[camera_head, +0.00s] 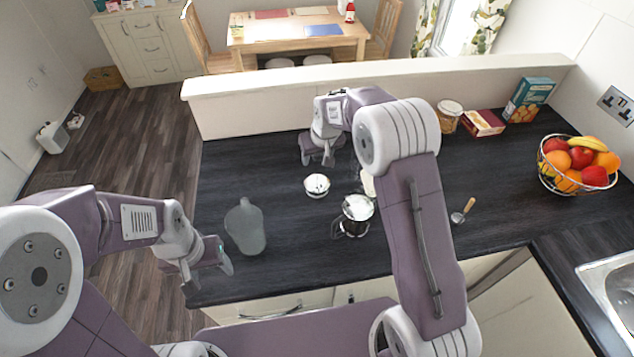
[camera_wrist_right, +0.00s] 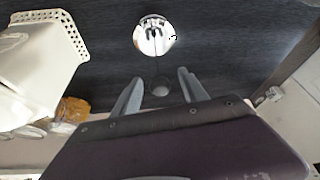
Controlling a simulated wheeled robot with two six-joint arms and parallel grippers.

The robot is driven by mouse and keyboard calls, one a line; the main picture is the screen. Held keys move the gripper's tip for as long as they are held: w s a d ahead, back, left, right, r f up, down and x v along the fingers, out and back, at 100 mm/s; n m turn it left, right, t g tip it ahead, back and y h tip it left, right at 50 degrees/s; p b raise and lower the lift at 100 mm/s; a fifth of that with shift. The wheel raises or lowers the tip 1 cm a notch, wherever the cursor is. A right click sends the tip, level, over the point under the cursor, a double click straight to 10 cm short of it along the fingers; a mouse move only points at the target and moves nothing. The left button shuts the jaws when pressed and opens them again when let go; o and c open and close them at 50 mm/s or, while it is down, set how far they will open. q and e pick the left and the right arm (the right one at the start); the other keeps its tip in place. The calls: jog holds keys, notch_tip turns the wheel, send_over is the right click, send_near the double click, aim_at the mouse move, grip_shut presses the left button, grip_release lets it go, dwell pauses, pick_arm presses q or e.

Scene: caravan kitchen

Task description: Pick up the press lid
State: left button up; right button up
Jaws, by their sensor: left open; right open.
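The press lid (camera_head: 316,185) is a small round, shiny piece lying on the dark worktop. In the right wrist view, a shiny disc (camera_wrist_right: 154,36), seemingly this lid, lies beyond the fingertips, with a thin dark line leading to a small grey round end. My right gripper (camera_head: 319,160) is open and empty, just behind the lid in the head view; its fingers also show in the right wrist view (camera_wrist_right: 160,86). My left gripper (camera_head: 210,272) is open and empty near the worktop's left front edge. A glass press (camera_head: 357,212) with a handle stands right of the lid.
A translucent jug (camera_head: 245,228) stands left of the press. A small wooden-handled tool (camera_head: 462,212), fruit basket (camera_head: 575,185), jar (camera_head: 449,115) and boxes (camera_head: 527,98) are to the right. A pale ledge (camera_head: 250,88) borders the back. A white perforated-rim container (camera_wrist_right: 45,50) shows in the wrist view.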

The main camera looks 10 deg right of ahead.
jog(key=shift+x, duration=1.1)
jog(key=shift+w+f, duration=0.2)
jog(key=shift+w, duration=0.05)
jog(key=shift+s+r, duration=0.1)
grip_shut()
